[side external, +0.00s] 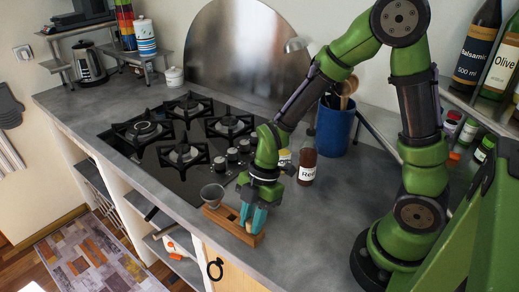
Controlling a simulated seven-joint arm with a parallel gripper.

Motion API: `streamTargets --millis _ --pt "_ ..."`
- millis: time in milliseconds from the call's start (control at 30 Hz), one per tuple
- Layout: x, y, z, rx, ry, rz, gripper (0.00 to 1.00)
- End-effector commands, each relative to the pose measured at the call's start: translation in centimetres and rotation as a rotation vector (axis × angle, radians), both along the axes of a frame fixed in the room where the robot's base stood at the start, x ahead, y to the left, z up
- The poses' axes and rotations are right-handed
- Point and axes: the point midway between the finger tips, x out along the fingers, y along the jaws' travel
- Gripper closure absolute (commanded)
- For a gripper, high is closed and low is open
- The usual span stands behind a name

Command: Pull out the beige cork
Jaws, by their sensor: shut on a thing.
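A wooden block (215,218) lies on the grey counter near its front edge. My gripper (253,222) points down over the right part of the block, and its teal fingers are shut on the beige cork (249,227). Only a small part of the cork shows between the fingers. I cannot tell whether the cork is still seated in the block or clear of it. A small grey cup-like piece (212,194) sits at the left end of the block.
A dark red labelled bottle (307,166) stands close behind my gripper, with a yellow-lidded jar (284,157) beside it. A blue utensil holder (334,128) is further back. The gas hob (185,140) is to the left. The counter right of the block is clear.

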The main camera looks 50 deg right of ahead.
Motion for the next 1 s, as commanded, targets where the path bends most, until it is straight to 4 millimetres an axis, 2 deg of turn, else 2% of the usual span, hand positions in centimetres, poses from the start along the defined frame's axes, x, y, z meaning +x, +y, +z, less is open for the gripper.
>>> streamTargets --millis 133,167,300,633,1000 --pt "-0.1 -0.2 -0.2 -0.004 0.005 0.0 1.0" --pt "-0.1 -0.2 -0.2 -0.004 0.005 0.0 0.78" --pt "-0.1 -0.2 -0.2 -0.004 0.003 -0.001 1.0" --pt "0.0 -0.3 -0.1 -0.005 0.0 -0.002 1.0" --pt "0.1 -0.1 1.0 -0.002 -0.003 0.0 1.0"
